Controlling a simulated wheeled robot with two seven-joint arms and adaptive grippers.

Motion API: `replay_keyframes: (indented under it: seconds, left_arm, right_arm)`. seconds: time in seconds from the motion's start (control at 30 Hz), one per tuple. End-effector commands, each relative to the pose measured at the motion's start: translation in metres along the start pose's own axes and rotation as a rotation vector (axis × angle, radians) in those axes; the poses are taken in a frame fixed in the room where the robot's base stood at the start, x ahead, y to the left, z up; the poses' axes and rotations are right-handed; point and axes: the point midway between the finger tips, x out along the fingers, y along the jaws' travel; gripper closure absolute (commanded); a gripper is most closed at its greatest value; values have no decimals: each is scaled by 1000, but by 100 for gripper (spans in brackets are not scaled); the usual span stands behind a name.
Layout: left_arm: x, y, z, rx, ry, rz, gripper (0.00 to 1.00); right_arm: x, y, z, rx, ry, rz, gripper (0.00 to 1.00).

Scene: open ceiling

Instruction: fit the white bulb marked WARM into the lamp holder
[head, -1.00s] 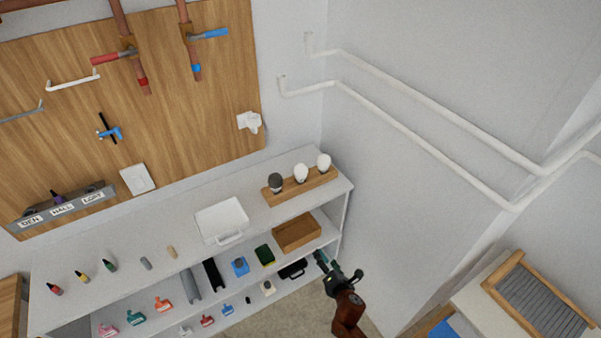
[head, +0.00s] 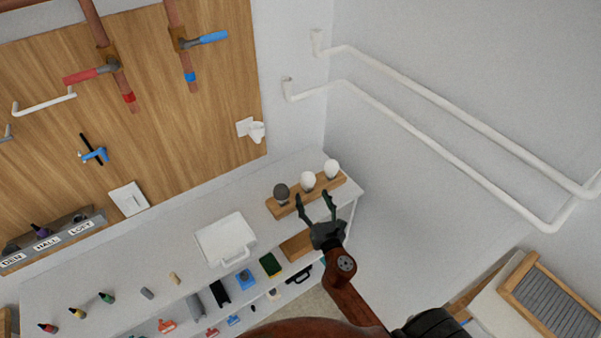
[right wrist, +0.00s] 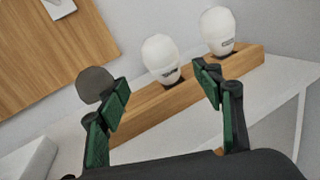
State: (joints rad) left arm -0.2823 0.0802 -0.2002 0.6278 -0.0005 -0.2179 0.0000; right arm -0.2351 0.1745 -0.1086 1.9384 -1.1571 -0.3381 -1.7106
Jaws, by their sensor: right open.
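Two white bulbs, the middle one (head: 308,180) and the right one (head: 331,169), stand upright in a wooden rack (head: 340,183) on the shelf top, beside a dark bulb (head: 281,190). In the right wrist view both the middle white bulb (right wrist: 160,55) and the right white bulb (right wrist: 217,28) carry a small dark label, too small to read. The white lamp holder (head: 254,131) is mounted on the wooden wall board. My right gripper (head: 314,204) is open and empty in front of the rack; in its wrist view the middle bulb shows between the fingers. My left gripper is out of view.
A white case (head: 222,238) lies on the shelf top left of the rack. Small bottles stand farther left. A wooden box (head: 296,245) sits on the shelf below. White pipes (head: 440,135) run along the right wall. The space between rack and lamp holder looks clear.

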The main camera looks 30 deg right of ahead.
Motion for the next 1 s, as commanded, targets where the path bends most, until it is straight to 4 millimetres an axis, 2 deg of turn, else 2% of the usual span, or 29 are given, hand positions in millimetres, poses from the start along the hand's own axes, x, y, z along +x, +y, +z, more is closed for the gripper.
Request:
replay_keyframes:
  seconds: [0.4,0.53,0.7,0.87,1.0]
  left_arm:
    - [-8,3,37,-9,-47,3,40]
    - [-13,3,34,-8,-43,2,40]
    - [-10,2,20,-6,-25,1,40]
    - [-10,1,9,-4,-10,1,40]
    - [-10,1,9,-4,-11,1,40]
  right_arm:
    - [39,0,8,-1,-2,4,39]
    - [58,-4,15,0,-3,2,39]
    - [76,-4,12,-1,-1,0,39]
    - [78,-5,11,-1,0,-1,39]
    - [78,-5,12,0,0,-1,41]
